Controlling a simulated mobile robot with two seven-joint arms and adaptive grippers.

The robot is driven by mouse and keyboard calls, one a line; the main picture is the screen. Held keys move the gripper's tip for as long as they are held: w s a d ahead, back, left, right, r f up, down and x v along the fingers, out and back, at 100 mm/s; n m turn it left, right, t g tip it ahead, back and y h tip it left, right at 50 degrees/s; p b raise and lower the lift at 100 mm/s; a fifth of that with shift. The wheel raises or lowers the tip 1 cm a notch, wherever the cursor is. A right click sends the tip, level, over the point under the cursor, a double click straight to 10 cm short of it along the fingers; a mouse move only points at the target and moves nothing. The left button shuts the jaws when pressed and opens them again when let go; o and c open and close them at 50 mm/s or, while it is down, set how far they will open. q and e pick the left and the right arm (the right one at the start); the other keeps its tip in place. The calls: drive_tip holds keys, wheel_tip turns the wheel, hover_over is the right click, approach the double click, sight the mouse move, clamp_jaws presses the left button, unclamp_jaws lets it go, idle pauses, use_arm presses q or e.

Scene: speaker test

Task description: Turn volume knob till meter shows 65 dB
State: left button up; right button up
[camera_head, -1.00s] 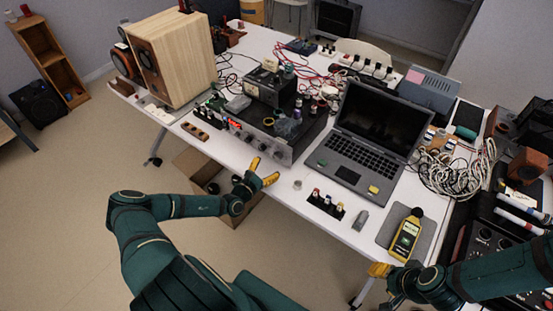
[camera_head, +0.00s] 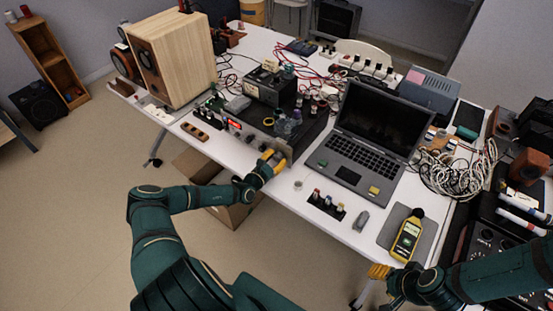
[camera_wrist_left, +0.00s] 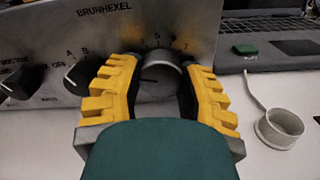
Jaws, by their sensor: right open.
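My left gripper (camera_head: 273,157) is at the front panel of the silver-fronted amplifier (camera_head: 233,131). In the left wrist view its yellow fingers (camera_wrist_left: 158,75) stand on both sides of the round volume knob (camera_wrist_left: 158,74), with the dark pads close against it. Part of the number scale shows above the knob; its lower part is hidden by the gripper. The yellow sound meter (camera_head: 407,240) lies on a grey mat (camera_head: 429,236) at the right; its reading is too small to tell. My right gripper (camera_head: 379,272) is open and empty at the table's front edge, near the meter.
Selector knobs (camera_wrist_left: 83,75) sit left of the volume knob. An open laptop (camera_head: 368,144) stands right of the amplifier. A small round ring-like item (camera_wrist_left: 279,128) lies on the white table beside it. A wooden speaker (camera_head: 175,58) stands at the back left, and tangled cables (camera_head: 455,170) lie at the right.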

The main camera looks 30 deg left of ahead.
use_arm(q)
drive_tip(key=shift+r+m+p, duration=0.15)
drive_tip(key=shift+m+p, duration=0.55)
drive_tip(key=shift+p, duration=0.55)
drive_tip(key=o, duration=1.2)
drive_tip(key=shift+c, duration=0.2)
drive_tip(key=s+a, duration=0.1)
drive_tip(key=s, duration=1.1)
